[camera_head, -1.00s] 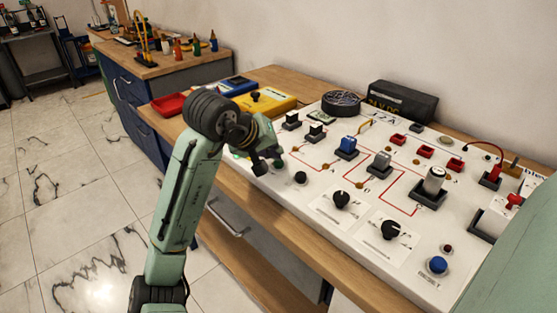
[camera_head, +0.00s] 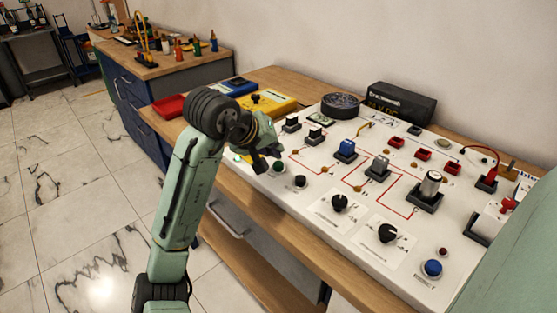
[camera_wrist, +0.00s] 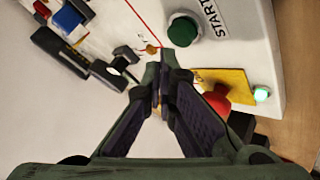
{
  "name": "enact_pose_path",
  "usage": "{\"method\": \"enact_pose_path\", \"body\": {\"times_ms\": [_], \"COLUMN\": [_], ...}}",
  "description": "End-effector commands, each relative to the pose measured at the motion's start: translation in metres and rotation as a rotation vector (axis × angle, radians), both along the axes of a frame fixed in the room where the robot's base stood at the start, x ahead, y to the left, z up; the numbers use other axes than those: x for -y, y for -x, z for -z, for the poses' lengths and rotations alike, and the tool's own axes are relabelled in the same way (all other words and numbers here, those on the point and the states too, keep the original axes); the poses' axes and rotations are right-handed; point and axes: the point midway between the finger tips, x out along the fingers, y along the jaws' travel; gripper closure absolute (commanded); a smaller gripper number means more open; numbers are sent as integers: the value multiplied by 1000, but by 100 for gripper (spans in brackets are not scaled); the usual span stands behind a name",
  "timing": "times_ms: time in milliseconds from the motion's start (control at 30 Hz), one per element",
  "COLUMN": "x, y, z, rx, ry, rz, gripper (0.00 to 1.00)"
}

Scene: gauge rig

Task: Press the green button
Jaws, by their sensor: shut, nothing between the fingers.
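The green button (camera_wrist: 183,29) is a round dark green cap in a pale ring beside a START label in the wrist view. The fingertips appear apart from the button.
A red knob (camera_wrist: 218,98) on a yellow plate (camera_wrist: 238,84) is close to the right finger. A black button (camera_head: 300,181) and dark dials (camera_head: 340,203) are nearby on the white panel (camera_head: 318,182).

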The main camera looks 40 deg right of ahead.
Motion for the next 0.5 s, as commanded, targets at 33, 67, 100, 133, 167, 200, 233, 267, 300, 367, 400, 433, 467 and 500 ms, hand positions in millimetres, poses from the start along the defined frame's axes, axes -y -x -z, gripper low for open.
{"method": "enact_pose_path", "body": {"times_ms": [33,67,100,133,167,200,233,267,300,367,400,433,467,500], "x": [0,0,0,0,0,0,0,0,0,0,0,0,0,0], "y": [0,0,0,0,0,0,0,0,0,0,0,0,0,0], "z": [1,1,1,1,0,-1,-2,-3,-6,-12,-16,-19,-22,-27], "rx": [0,0,0,0,0,0,0,0,0,0,0,0,0,0], "ry": [0,0,0,0,0,0,0,0,0,1,1,1,1,1], "rz": [0,0,0,0,0,0,0,0,0,1,1,1,1,1], "gripper": [100,100,100,100,100,100,100,100,100,100,100,100,100,100]}}
